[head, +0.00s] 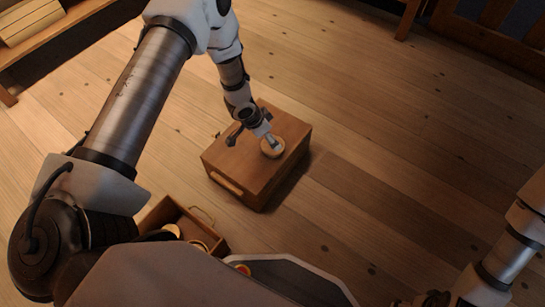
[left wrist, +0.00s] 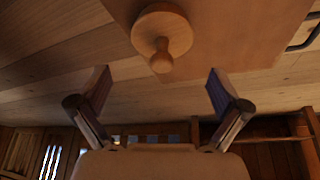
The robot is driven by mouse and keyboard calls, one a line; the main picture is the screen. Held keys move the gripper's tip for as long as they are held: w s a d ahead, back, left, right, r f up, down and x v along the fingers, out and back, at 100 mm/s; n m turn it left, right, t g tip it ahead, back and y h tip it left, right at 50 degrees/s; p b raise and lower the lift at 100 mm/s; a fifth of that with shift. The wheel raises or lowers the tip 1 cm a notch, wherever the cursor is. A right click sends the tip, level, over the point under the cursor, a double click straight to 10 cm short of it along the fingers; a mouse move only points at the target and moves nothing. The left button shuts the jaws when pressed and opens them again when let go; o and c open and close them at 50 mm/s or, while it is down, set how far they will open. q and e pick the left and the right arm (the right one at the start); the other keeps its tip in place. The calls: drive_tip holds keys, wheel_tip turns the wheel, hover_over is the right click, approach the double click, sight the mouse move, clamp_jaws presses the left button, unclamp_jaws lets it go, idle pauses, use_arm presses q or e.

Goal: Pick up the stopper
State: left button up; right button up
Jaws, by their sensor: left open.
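The stopper (head: 272,151) is a round, light wooden disc on top of a brown wooden box (head: 260,180). In the left wrist view the stopper (left wrist: 150,22) shows a small rounded knob pointing toward my gripper. My left gripper (head: 271,139) is just above the stopper and covers part of it in the head view. In the left wrist view my left gripper (left wrist: 161,80) is open and empty, its fingers apart on either side of the knob's line. My right gripper (head: 432,299) is partly seen at the bottom edge; its fingers cannot be made out.
An open wooden tray (head: 222,245) with a handle holds several round pieces, in front of the box. A wooden shelf (head: 60,32) stands at upper left. A dark handle (left wrist: 303,36) shows near the box in the wrist view. The plank floor (head: 400,150) right of the box is clear.

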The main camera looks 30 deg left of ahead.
sight(266, 148)
use_arm(q)
drive_tip(key=shift+w+f, duration=0.3)
drive_tip(key=shift+f, duration=0.25)
drive_tip(key=shift+d+f+b, duration=0.15)
drive_tip(key=shift+f+b, duration=0.2)
drive_tip(key=shift+b, duration=0.1)
drive_tip(key=b+x, duration=0.4)
drive_tip(key=x, duration=0.1)
drive_tip(key=shift+w+f, duration=0.15)
drive_tip(key=shift+f, duration=0.25)
drive_tip(key=shift+r, duration=0.15)
drive_tip(key=c, duration=1.1)
